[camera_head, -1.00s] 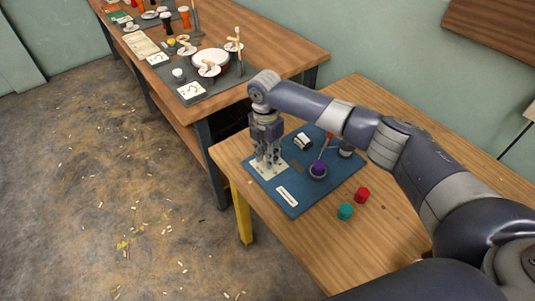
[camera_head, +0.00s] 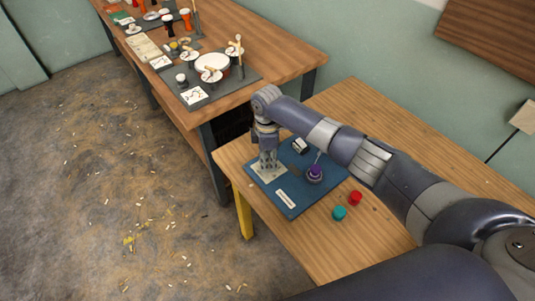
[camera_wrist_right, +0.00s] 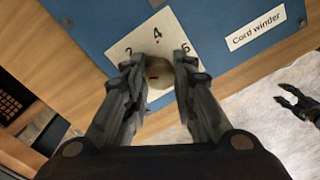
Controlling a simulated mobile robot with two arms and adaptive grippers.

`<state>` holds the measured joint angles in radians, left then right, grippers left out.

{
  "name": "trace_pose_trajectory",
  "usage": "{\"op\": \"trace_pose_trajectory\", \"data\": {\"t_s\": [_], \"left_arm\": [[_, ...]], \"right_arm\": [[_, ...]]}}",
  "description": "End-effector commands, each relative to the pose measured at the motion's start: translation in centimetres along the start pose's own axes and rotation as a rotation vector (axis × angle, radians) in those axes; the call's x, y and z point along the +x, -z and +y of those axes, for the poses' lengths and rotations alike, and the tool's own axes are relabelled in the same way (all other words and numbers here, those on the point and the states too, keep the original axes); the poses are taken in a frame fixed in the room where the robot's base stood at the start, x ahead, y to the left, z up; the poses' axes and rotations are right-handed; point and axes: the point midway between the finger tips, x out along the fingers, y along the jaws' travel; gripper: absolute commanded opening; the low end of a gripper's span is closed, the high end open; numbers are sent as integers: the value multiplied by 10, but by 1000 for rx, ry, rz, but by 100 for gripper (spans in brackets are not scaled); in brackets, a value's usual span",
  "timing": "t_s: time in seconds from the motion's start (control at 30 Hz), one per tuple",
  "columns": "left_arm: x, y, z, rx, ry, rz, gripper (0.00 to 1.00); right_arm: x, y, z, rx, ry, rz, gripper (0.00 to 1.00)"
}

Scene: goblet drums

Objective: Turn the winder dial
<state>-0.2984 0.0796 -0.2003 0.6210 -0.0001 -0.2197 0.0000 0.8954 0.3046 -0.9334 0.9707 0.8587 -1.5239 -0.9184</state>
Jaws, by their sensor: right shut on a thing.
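The plate lies on a blue board (camera_head: 312,192) with a "Cord winder" label (camera_wrist_right: 255,28). My left gripper (camera_wrist_right: 293,101) shows open and empty at the right of the wrist view, away from the board.
A purple spool (camera_head: 315,171) stands in a grey holder on the board. A red piece (camera_head: 355,198) and a teal piece (camera_head: 339,213) lie on the wooden table (camera_head: 385,235) beside it. A second table (camera_head: 293,62) with drums stands at the back left.

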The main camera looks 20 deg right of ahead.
Motion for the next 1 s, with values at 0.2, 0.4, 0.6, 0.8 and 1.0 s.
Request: {"op": "trace_pose_trajectory", "data": {"t_s": [0.2,0.4,0.6,0.8,1.0], "left_arm": [[-18,0,-1,0,1,-3,48],[-26,0,-1,0,1,-4,48],[-30,0,-1,0,1,-4,48],[-31,0,-1,0,1,-4,48],[-31,0,-1,0,1,-4,48]], "right_arm": [[-3,0,-1,169,2,8,1],[-2,0,0,282,0,12,1],[-1,0,0,347,0,13,1],[-1,0,0,370,-2,14,1],[-1,0,1,373,-2,14,1]]}}
